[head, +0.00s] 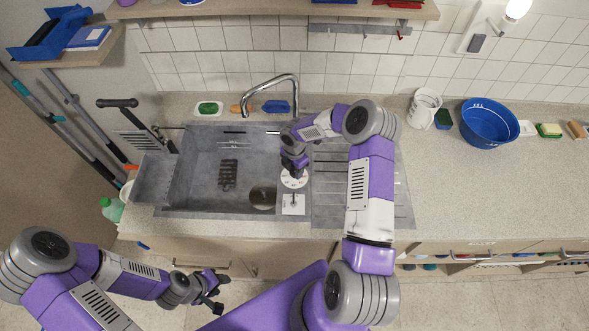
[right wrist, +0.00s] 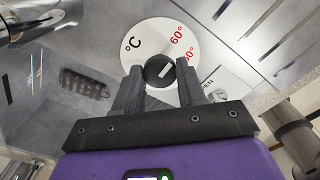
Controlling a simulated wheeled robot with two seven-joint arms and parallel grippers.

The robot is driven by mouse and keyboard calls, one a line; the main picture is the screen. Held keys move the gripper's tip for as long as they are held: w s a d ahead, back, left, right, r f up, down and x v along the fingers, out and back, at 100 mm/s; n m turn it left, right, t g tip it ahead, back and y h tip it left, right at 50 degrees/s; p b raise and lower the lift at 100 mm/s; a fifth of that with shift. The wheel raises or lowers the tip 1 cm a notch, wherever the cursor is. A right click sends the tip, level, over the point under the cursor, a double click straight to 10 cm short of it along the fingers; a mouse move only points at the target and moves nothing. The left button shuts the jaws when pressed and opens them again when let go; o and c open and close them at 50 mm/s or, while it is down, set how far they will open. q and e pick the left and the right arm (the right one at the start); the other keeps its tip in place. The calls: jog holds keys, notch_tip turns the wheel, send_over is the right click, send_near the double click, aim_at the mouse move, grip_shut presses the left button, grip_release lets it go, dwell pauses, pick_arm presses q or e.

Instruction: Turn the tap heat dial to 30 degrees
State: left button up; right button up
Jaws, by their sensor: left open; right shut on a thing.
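The tap heat dial (head: 294,178) is a white disc at the right edge of the sink basin. In the right wrist view its disc (right wrist: 148,41) carries "°C" and red "60°" marks, with a dark round knob (right wrist: 159,70) bearing a white line at its centre. My right gripper (right wrist: 163,80) is shut on the knob, one finger on each side. In the head view the right gripper (head: 293,168) reaches down over the dial and hides part of it. My left gripper (head: 217,292) is open and empty, low in front of the counter. The tap (head: 272,88) arches behind the sink.
The grey sink (head: 205,165) surrounds the dial, with a white label plate (head: 293,205) just in front of it. Poles and a squeegee (head: 118,103) stand at left.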

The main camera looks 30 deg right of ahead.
jog(key=m+b, duration=0.3)
jog(key=shift+w+f, duration=0.1)
jog(key=m+b, duration=0.2)
jog(key=m, duration=0.2)
jog(key=shift+b, duration=0.35)
jog(key=m+b, duration=0.2)
jog(key=m, duration=0.1)
jog(key=shift+m, duration=0.3)
jog(key=m+b, duration=0.2)
jog(key=m, duration=0.1)
jog(key=shift+m, duration=0.3)
jog(key=m+b, duration=0.1)
jog(key=m, duration=0.1)
jog(key=shift+m, duration=0.4)
jog(key=m+b, duration=0.1)
jog(key=m, duration=0.2)
jog(key=shift+m, duration=0.3)
jog(key=m, duration=0.5)
jog(key=shift+m+b, duration=0.3)
jog(key=shift+m, duration=0.1)
